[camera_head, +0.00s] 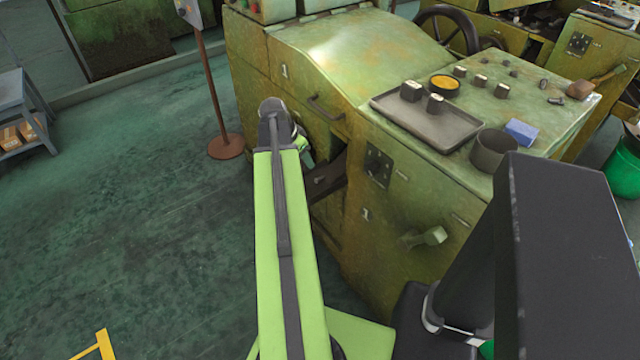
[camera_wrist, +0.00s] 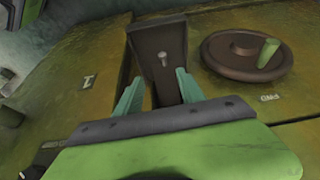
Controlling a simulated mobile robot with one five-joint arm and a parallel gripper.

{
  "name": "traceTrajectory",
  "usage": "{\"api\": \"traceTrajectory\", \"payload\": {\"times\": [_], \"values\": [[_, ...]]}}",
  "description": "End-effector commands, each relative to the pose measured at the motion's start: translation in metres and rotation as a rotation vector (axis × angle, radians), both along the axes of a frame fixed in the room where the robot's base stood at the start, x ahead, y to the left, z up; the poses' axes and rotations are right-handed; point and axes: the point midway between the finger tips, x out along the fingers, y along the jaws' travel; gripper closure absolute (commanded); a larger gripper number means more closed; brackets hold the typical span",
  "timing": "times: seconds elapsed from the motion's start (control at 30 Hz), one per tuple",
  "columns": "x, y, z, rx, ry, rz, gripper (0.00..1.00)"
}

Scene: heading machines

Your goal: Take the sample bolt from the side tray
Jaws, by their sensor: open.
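The side tray (camera_wrist: 175,34) is a dark brown, open, shallow trough at the machine's side, seen at the top centre of the wrist view. A small pale grey sample bolt (camera_wrist: 164,61) is at the tray, its round head showing. My gripper (camera_wrist: 160,77) is open and empty, its two green fingers pointing at the tray, with the bolt lying between and beyond their tips. In the head view the brown tray (camera_head: 326,180) juts from the machine's left side, partly behind my arm. I cannot make out the bolt there.
A brown handwheel (camera_wrist: 222,62) with a green handle sits right of the tray. The green machine's top holds a grey tray (camera_head: 425,125), a dark cup (camera_head: 493,150) and a blue block (camera_head: 521,132). A post with a round base (camera_head: 226,147) stands left; the floor there is clear.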

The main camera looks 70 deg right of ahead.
Motion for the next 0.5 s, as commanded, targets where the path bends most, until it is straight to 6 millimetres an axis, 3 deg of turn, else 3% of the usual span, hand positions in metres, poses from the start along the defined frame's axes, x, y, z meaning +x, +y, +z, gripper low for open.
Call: {"api": "traceTrajectory", "payload": {"times": [0.03,0.3,0.5], "values": [[-0.002,-0.005,-0.022,0.0,0.0,-0.001,0.54],[-0.013,-0.025,-0.079,0.001,0.0,0.0,0.54],[-0.017,-0.032,-0.091,0.001,0.0,0.001,0.54]]}}
